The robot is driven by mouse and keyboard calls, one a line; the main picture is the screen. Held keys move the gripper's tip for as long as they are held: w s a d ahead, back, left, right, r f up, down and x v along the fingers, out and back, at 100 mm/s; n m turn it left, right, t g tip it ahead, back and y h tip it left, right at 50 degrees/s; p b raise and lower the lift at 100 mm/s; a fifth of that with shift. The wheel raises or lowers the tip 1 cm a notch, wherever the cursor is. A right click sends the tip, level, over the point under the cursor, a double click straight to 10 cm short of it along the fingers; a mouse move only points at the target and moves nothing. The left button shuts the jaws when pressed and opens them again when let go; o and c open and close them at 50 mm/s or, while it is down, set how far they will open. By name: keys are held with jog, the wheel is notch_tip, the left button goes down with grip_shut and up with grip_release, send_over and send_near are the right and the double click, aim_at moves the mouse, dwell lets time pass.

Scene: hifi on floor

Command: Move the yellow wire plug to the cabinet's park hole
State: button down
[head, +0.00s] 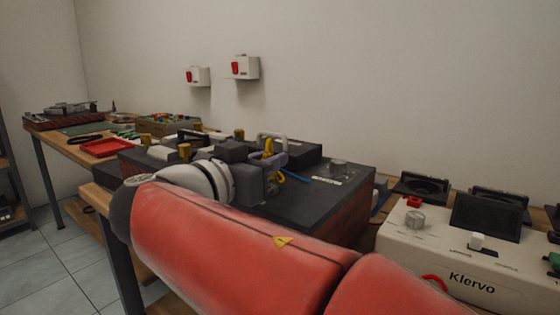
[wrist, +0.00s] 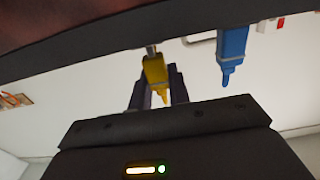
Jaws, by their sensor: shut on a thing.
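The yellow wire plug (wrist: 155,72) is between the two dark fingers of my gripper (wrist: 158,88) in the wrist view, and the fingers are shut on it. A blue plug (wrist: 232,55) shows to its right, apart from the fingers. In the head view my gripper (head: 270,160) is over the dark cabinet (head: 330,190) with reddish sides, and a bit of yellow shows at its fingers. A blue wire piece (head: 298,178) lies just right of it. My red and white arm hides the near part of the cabinet. I cannot make out the park hole.
A cream Klervo box (head: 440,265) with knobs stands at the right. A red tray (head: 105,147) and other gear lie on the bench at the left. Two white boxes with red switches (head: 243,68) hang on the back wall. A pale handle (head: 273,137) stands behind my gripper.

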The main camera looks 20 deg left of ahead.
jog(key=shift+f+b, duration=0.5)
jog(key=shift+b, duration=0.15)
dwell(0.5)
dwell(0.4)
jog(key=c, duration=1.2)
grip_release()
jog(key=shift+c, duration=0.2)
jog(key=b+v, duration=0.1)
jog(key=v, duration=0.6)
jog(key=r+p, duration=0.1)
jog(key=r, duration=0.2)
jog(key=r+p, duration=0.1)
jog(key=r, duration=0.1)
jog(key=shift+s+a+p, duration=0.1)
jog(key=shift+s+p, duration=0.25)
jog(key=shift+s, duration=0.05)
jog(key=shift+s, duration=0.1)
